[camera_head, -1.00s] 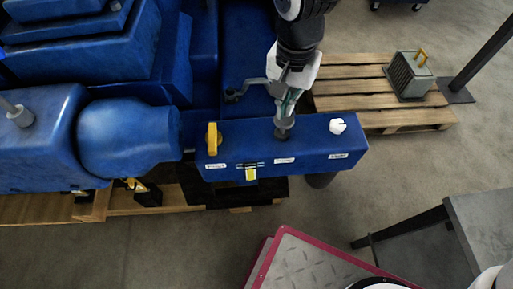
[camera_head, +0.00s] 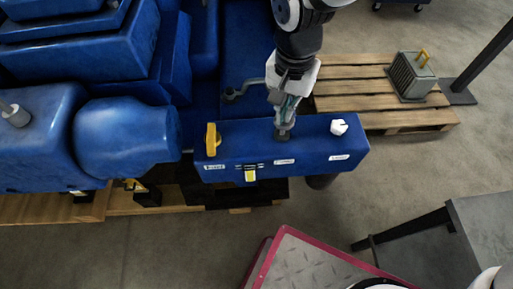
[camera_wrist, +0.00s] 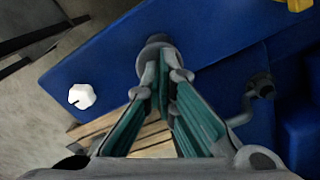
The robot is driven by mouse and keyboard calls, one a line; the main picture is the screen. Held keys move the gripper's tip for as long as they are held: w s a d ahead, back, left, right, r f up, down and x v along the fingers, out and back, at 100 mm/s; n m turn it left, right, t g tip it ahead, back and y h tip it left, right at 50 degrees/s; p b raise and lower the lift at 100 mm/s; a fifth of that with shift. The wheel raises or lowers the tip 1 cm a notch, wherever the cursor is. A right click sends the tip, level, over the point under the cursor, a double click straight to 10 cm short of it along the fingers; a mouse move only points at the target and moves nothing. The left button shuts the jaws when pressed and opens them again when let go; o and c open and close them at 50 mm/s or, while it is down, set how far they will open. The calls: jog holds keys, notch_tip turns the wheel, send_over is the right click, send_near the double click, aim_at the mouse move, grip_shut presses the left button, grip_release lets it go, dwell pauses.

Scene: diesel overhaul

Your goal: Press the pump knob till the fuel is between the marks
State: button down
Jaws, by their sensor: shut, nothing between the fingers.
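The blue pump box (camera_head: 310,148) carries a dark round knob (camera_head: 283,135) on its top. My gripper (camera_head: 284,126) is shut and empty, with its fingertips pointing down at the knob and seeming to touch it. In the wrist view the knob (camera_wrist: 156,44) shows just past the fingertips (camera_wrist: 164,66), which partly cover it. On the box's front a small gauge (camera_head: 250,174) shows yellow beneath dark marks. It is too small to tell how the fuel level sits against the marks.
A yellow handle (camera_head: 212,139) stands left of the knob and a white knob (camera_head: 338,127) right of it. White labels (camera_head: 284,162) line the front face. A grey crank (camera_head: 244,89) lies behind. A wooden pallet (camera_head: 360,103) with a grey case (camera_head: 411,76) stands at the right.

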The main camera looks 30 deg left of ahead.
jog(key=shift+f, duration=0.55)
jog(key=shift+r, duration=0.15)
jog(key=shift+r+p, duration=1.7)
jog(key=shift+r, duration=1.7)
